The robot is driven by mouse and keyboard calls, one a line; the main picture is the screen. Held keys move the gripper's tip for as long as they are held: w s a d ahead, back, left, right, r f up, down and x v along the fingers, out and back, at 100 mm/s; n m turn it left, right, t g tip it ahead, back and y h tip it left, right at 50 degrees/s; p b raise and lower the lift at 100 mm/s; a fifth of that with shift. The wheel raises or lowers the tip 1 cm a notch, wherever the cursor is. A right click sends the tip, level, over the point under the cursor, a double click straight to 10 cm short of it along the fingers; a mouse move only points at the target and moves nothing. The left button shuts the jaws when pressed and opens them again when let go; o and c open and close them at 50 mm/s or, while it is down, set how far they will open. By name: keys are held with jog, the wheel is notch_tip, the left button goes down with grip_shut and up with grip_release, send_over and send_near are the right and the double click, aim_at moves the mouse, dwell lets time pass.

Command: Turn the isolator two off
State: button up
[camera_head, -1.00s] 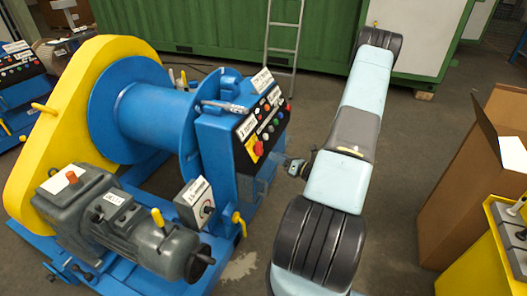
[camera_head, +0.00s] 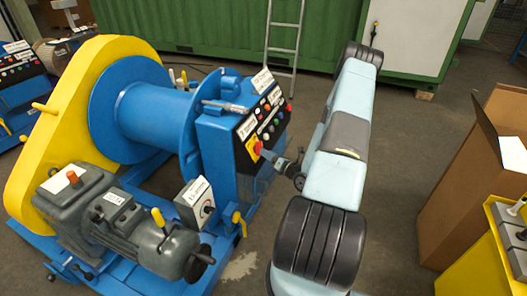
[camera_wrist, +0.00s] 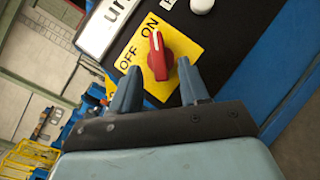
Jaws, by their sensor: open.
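A red rotary knob (camera_wrist: 160,62) sits on a yellow plate (camera_wrist: 185,40) marked OFF and ON in the wrist view. The white line on the knob points to the ON side. In the head view this red knob (camera_head: 258,147) is low on the blue cabinet's sloping panel. My gripper (camera_wrist: 158,70) is open, with one blue finger on each side of the knob; I cannot tell whether they touch it. In the head view my gripper (camera_head: 267,156) is right at the panel. The label by the knob is cut off, so its number is unreadable.
Other buttons (camera_head: 266,136) and labels crowd the panel. A grey box (camera_head: 194,203) with a small dark knob stands lower left. The blue drum (camera_head: 150,115) and yellow chain guard (camera_head: 45,150) are left. A cardboard box (camera_head: 460,190) is right; floor between is free.

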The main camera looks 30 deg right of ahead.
aim_at(260, 149)
jog(key=shift+x, duration=2.1)
